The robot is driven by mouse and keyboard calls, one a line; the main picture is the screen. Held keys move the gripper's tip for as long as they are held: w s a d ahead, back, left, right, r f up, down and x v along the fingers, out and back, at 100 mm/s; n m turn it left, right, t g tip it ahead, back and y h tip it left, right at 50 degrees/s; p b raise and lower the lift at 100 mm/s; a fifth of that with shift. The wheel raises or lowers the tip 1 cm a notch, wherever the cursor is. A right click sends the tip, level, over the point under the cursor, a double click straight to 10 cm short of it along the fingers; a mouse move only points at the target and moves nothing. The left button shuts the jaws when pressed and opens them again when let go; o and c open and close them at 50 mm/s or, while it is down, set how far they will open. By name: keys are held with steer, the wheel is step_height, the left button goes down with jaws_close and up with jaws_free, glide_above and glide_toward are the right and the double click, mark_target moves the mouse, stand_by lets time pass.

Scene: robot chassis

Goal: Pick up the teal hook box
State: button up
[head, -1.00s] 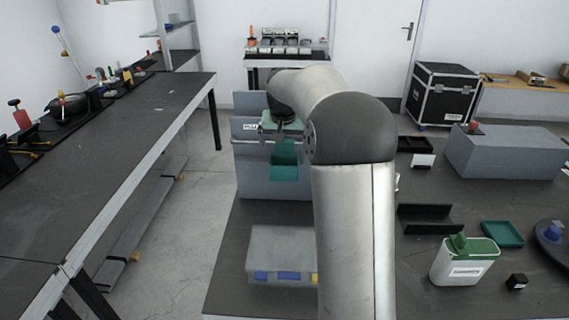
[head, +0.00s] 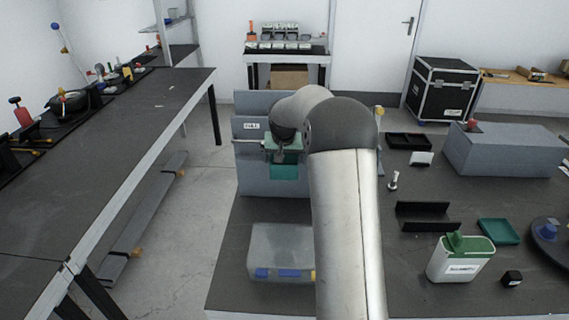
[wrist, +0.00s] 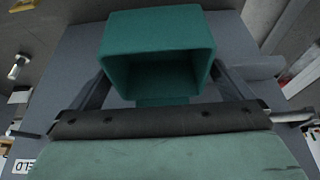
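The teal hook box (head: 286,171) is at the front of an upright grey panel (head: 251,172), just below a thin horizontal rail (head: 248,141). In the wrist view the box (wrist: 160,35) shows its open mouth, close ahead of my gripper (wrist: 160,75). The dark fingers reach forward, one on each side of the box, and look spread. I cannot tell whether they touch its sides. In the head view my arm and wrist hide the upper part of the box and most of the gripper.
A clear-grey bin (head: 280,249) with blue tabs stands in front of the panel. To the right are a white-and-green canister (head: 459,259), black brackets (head: 424,222), a teal tray (head: 498,231) and a large grey block (head: 505,150). A long bench (head: 130,130) runs along the left.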

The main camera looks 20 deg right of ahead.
steer(key=c, duration=0.9)
steer(key=shift+o, duration=0.2)
steer(key=shift+r, duration=0.15)
